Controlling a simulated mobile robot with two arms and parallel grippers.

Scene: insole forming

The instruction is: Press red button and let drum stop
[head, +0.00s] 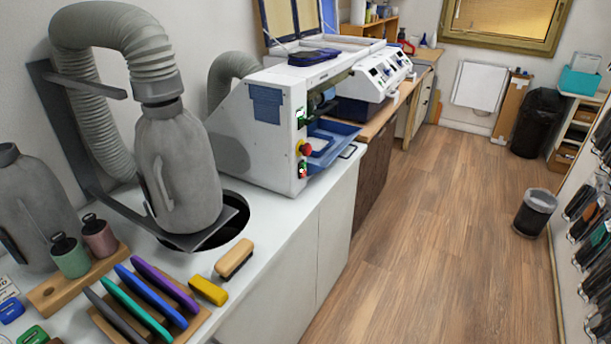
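A white machine (262,128) stands on the counter, its side panel facing me. A red mushroom-shaped button (305,149) sits on the panel's right edge. A smaller switch with red and green parts (303,170) is below it, and another small green-marked switch (301,117) is above it. The machine's front opening holds a blue tray (325,145); a dark rounded part (318,100) shows above the tray, and I cannot tell whether it is the drum or whether it turns. Neither of my grippers is in view.
A grey bottle-shaped dust collector with a hose (178,165) stands left of the machine. The white counter (262,225) holds a rack of coloured tools (150,300), brushes (208,290) and a wooden holder (70,285). The wooden floor (430,240) is clear; a bin (534,215) stands right.

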